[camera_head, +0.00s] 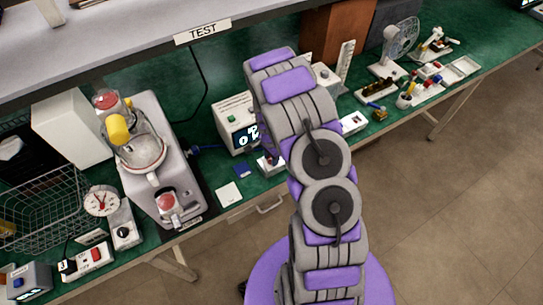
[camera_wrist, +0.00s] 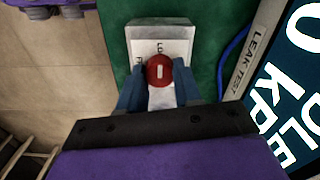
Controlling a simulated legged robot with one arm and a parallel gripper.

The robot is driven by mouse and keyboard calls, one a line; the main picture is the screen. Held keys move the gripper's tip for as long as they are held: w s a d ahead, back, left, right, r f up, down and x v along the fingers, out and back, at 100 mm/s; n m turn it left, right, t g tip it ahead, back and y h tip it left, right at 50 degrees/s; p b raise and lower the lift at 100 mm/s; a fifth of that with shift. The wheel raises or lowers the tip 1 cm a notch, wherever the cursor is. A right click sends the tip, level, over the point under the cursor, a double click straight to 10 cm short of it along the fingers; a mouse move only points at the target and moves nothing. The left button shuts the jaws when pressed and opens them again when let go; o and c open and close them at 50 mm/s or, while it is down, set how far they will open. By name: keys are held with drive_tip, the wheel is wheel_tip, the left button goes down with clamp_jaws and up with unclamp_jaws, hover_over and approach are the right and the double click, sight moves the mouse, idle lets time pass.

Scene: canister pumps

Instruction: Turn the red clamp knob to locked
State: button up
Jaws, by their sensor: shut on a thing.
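The red clamp knob (camera_wrist: 160,71) sits on a pale block (camera_wrist: 160,36) on the green bench. A short white mark on the knob runs roughly up and down in the wrist view. Dark lettering starting "LO" shows just above the knob, and a partly hidden letter shows to its left. My gripper (camera_wrist: 160,80) has its blue fingers on either side of the knob and is shut on it. In the head view my arm hides the knob and most of the gripper; part of the pale block (camera_head: 268,167) shows beside the arm.
The leak test box (camera_head: 237,125) with its lit display stands close by; in the wrist view its display (camera_wrist: 300,70) is at the right. A blue cable (camera_wrist: 233,62) runs between. The canister pump (camera_head: 150,160) stands to the left. A white card (camera_head: 229,194) lies near the bench edge.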

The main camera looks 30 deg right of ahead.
drive_tip(key=o, duration=1)
drive_tip(key=shift+a, duration=0.1)
drive_tip(key=shift+o, duration=0.2)
wheel_tip(320, 180, up, 17)
drive_tip(key=p, duration=0.1)
drive_tip(key=shift+r, duration=0.15)
drive_tip(key=shift+r, duration=0.1)
